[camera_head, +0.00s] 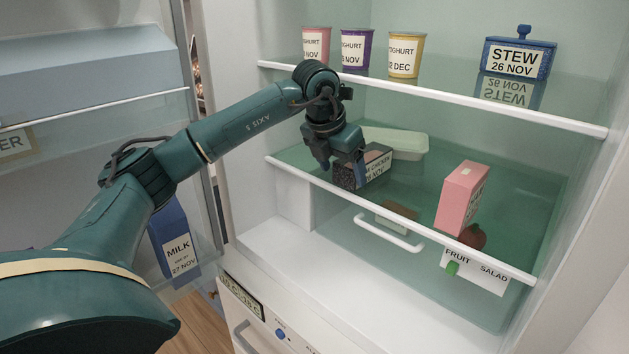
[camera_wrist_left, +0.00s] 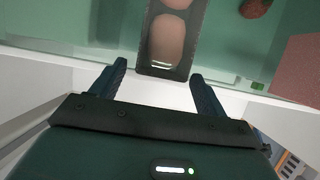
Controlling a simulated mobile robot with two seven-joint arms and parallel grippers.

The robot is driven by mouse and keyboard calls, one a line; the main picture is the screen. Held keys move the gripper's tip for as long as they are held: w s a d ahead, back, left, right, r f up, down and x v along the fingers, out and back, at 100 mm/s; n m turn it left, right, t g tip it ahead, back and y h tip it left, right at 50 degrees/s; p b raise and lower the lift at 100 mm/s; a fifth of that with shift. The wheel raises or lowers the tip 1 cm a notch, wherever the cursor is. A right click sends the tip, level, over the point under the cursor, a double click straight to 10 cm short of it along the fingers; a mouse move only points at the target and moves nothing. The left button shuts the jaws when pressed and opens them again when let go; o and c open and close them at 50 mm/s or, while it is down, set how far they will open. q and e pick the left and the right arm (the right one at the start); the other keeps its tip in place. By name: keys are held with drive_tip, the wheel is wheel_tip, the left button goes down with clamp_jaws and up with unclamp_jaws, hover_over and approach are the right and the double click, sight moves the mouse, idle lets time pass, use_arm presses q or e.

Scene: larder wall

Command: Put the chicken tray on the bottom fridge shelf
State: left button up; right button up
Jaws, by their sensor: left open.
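The chicken tray (camera_head: 362,168) is a dark tray with a white label. It lies on the lower glass shelf (camera_head: 415,205) of the fridge, near the front edge and left of centre. In the left wrist view the chicken tray (camera_wrist_left: 167,42) shows pale rounded pieces inside. My left gripper (camera_head: 343,172) is at the chicken tray in the head view and hides part of it. In the left wrist view my left gripper (camera_wrist_left: 158,75) is open, with its fingers apart and the tray's near end just beyond the fingertips. My right gripper is not in view.
A pale green lidded box (camera_head: 405,143) stands behind the tray. A pink carton (camera_head: 462,198) stands to its right. Several yoghurt pots (camera_head: 404,55) and a blue stew container (camera_head: 518,55) are on the shelf above. A fruit and salad drawer (camera_head: 390,232) is below. A milk carton (camera_head: 174,243) stands in the door.

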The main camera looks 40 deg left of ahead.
use_arm(q)
drive_tip(key=s+b, duration=0.3)
drive_tip(key=s, duration=0.7)
drive_tip(key=shift+s+a+f+b, duration=0.15)
drive_tip(key=shift+s+a+b, duration=0.15)
drive_tip(key=shift+a, duration=0.15)
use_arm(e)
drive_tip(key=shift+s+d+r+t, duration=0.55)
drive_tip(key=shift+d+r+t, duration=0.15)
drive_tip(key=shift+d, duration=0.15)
use_arm(q)
drive_tip(key=shift+w, duration=0.1)
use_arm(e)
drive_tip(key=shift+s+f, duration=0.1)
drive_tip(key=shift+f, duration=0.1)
